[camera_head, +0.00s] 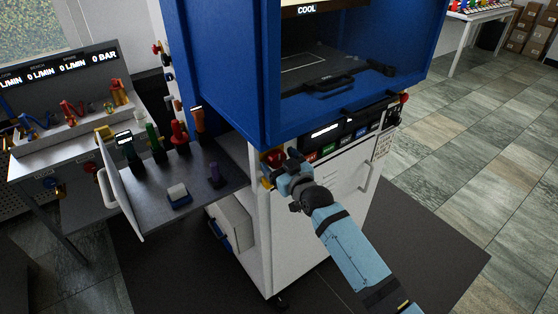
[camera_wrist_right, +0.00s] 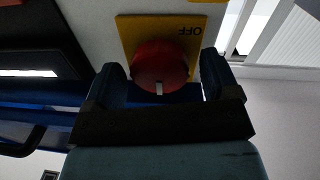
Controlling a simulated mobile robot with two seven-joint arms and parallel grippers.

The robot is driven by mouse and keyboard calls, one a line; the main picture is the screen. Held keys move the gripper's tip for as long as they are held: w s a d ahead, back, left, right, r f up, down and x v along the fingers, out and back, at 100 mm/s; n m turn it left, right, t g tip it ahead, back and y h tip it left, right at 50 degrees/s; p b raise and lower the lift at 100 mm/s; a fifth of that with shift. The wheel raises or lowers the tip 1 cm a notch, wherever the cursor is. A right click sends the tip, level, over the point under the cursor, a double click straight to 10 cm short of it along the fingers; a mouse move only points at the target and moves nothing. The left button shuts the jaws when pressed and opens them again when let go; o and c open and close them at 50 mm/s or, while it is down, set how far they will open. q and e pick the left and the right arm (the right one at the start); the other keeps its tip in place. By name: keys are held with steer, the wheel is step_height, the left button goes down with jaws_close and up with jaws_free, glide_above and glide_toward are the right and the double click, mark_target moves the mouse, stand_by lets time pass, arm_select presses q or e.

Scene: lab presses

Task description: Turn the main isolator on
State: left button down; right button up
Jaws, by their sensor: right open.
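The main isolator is a red round knob (camera_wrist_right: 160,66) on a yellow plate (camera_wrist_right: 190,36) marked OFF, seen in the right wrist view. Its white mark points toward my gripper's palm. In the head view the red knob (camera_head: 273,157) is at the left front corner of the white cabinet under the blue press. My right gripper (camera_wrist_right: 166,82) is open, with one finger on each side of the knob. I cannot tell whether the fingers touch it. In the head view my right gripper (camera_head: 281,172) covers part of the plate. My left gripper is not in view.
The blue press frame (camera_head: 340,130) overhangs just above the knob. A control panel (camera_head: 335,138) with small displays and a white door handle (camera_head: 372,172) lie to the right.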

steer(key=shift+w, duration=0.1)
steer(key=shift+c, duration=0.4)
steer(key=c, duration=0.8)
